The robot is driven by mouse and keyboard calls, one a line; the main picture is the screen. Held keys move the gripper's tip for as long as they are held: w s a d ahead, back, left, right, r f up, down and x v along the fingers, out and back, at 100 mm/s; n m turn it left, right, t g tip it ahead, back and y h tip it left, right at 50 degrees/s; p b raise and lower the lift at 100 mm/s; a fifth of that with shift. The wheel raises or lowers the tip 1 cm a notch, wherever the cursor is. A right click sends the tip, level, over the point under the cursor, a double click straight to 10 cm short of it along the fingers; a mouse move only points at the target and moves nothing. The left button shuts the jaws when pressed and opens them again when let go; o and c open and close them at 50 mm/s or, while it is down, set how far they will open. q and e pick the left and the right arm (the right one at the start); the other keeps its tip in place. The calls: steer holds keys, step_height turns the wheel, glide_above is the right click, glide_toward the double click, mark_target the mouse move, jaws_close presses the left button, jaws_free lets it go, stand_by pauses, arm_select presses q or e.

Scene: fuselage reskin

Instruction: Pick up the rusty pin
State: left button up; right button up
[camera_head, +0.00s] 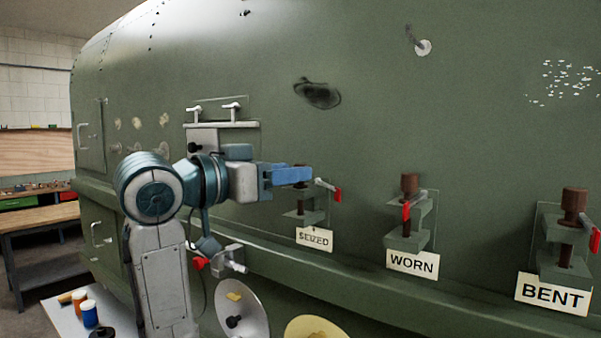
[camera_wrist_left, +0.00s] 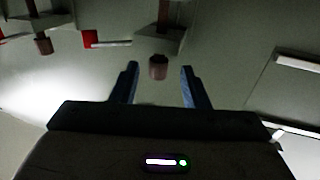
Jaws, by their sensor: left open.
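Three rusty brown pins stand upright in green brackets on the fuselage side. The pin over the SEIZED label (camera_head: 314,238) is mostly hidden behind my left gripper (camera_head: 292,175). The WORN pin (camera_head: 409,185) and the BENT pin (camera_head: 574,201) show clearly further right. My left gripper is open, its blue fingers level with the top of the SEIZED bracket (camera_head: 303,217). In the left wrist view a rusty pin head (camera_wrist_left: 158,67) lies between and just beyond the two fingertips (camera_wrist_left: 160,72). Contact is not visible. My right gripper is out of view.
Red-handled levers stand beside the brackets, one at the WORN pin (camera_head: 407,211). A white dish (camera_head: 243,309) and a yellow dish (camera_head: 315,328) lie below the arm. Jars (camera_head: 89,313) stand on a white surface at lower left. A workbench (camera_head: 40,218) stands at far left.

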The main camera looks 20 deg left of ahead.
arm_select(q)
steer(key=shift+r+p+x, duration=0.25)
steer(key=shift+p+x, duration=0.45)
steer(key=shift+x, duration=0.4)
steer(key=shift+w+d, duration=0.2)
steer(key=shift+d, duration=0.1)
steer(key=shift+w+d+f, duration=0.15)
steer(key=shift+w+d, duration=0.05)
steer(key=shift+a, duration=0.25)
jaws_close()
steer(key=shift+d, duration=0.1)
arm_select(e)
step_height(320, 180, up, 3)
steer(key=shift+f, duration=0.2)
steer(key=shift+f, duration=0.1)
